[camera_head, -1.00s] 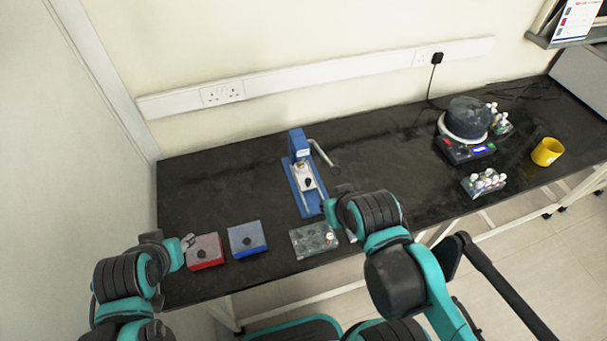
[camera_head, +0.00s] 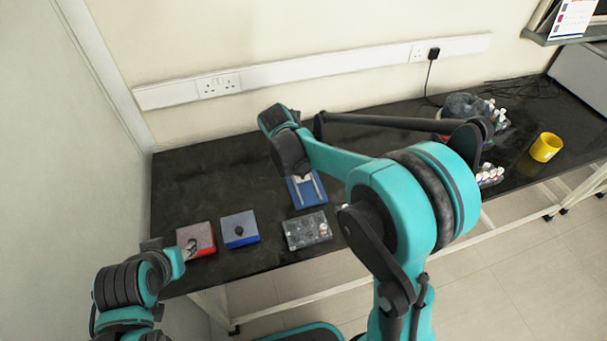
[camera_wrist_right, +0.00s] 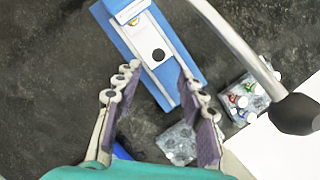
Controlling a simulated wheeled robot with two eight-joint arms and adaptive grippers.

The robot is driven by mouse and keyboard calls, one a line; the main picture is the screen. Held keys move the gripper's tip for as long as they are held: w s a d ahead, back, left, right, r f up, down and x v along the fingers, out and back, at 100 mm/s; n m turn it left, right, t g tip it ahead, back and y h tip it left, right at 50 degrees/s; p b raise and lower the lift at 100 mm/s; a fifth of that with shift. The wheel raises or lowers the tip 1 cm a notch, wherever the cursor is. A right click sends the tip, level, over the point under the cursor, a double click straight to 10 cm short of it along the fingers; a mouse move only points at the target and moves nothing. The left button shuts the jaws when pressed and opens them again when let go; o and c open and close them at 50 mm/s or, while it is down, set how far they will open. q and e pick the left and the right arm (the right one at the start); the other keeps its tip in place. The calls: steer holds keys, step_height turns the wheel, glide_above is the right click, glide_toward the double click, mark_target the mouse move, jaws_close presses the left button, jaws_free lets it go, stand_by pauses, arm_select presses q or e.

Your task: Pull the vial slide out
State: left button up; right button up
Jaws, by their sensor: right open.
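The blue press with the vial slide stands mid-table. In the head view my right arm hides its upper part, and only the blue base (camera_head: 308,191) with its pale rails shows. In the right wrist view the pale slide (camera_wrist_right: 146,36) with a dark round knob (camera_wrist_right: 158,55) lies along the blue base (camera_wrist_right: 172,42). My right gripper (camera_wrist_right: 160,73) is open, with its fingers on either side of the blue base near the knob. I see no contact with the knob. My left gripper (camera_head: 190,246) is at the red block; its jaw state is unclear.
The press's silver lever with a black ball (camera_wrist_right: 294,114) runs close to my right gripper's right side. A red block (camera_head: 197,238), a blue block (camera_head: 239,230) and a grey tray (camera_head: 307,231) stand near the front edge. A yellow cup (camera_head: 545,147) is far right.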

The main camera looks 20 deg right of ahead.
steer(key=b+x, duration=0.3)
steer(key=x, duration=0.5)
steer(key=shift+w+f, duration=0.1)
steer(key=shift+w, duration=0.05)
jaws_close()
